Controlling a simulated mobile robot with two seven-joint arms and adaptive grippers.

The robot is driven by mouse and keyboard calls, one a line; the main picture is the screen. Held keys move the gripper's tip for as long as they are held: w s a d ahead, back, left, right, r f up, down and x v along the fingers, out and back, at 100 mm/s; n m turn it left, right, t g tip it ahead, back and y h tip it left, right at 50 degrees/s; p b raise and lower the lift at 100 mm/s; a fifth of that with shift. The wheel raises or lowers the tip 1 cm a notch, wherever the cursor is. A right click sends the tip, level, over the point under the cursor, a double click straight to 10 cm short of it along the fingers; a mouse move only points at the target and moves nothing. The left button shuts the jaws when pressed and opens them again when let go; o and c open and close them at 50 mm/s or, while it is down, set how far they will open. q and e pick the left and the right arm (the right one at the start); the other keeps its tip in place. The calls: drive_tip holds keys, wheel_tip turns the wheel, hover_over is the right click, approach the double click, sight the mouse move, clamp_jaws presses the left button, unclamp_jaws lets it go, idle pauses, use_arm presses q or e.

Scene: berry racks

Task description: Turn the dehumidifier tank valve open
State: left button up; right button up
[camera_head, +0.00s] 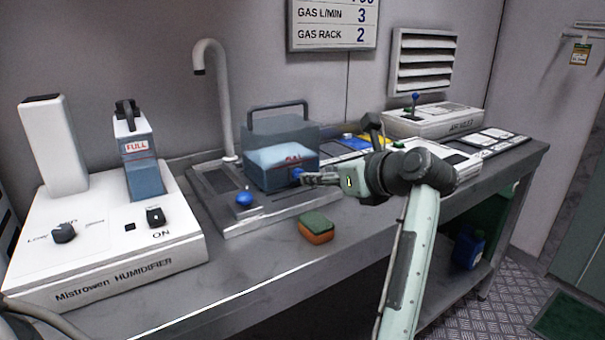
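A tank with translucent grey-blue walls and a dark top handle (281,158) stands on the sink unit in the middle of the bench; I take it for the dehumidifier tank. My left gripper is not in view.
A sink unit (215,186) with a tall grey spout and a blue knob (244,198) is under the tank. A green and orange sponge (316,227) lies in front. A white humidifier (125,262) stands left. A white box with a blue-topped lever (432,120) is at the back right.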

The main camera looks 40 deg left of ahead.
sight(298, 174)
use_arm(q)
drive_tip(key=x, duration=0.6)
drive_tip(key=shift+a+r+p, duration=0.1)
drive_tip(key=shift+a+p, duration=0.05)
drive_tip(key=shift+p, duration=0.15)
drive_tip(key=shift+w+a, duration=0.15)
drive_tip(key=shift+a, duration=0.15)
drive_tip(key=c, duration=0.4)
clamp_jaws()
use_arm(e)
drive_tip(key=shift+w+a+f, duration=0.1)
drive_tip(key=shift+w+f, duration=0.1)
drive_tip(key=shift+f, duration=0.65)
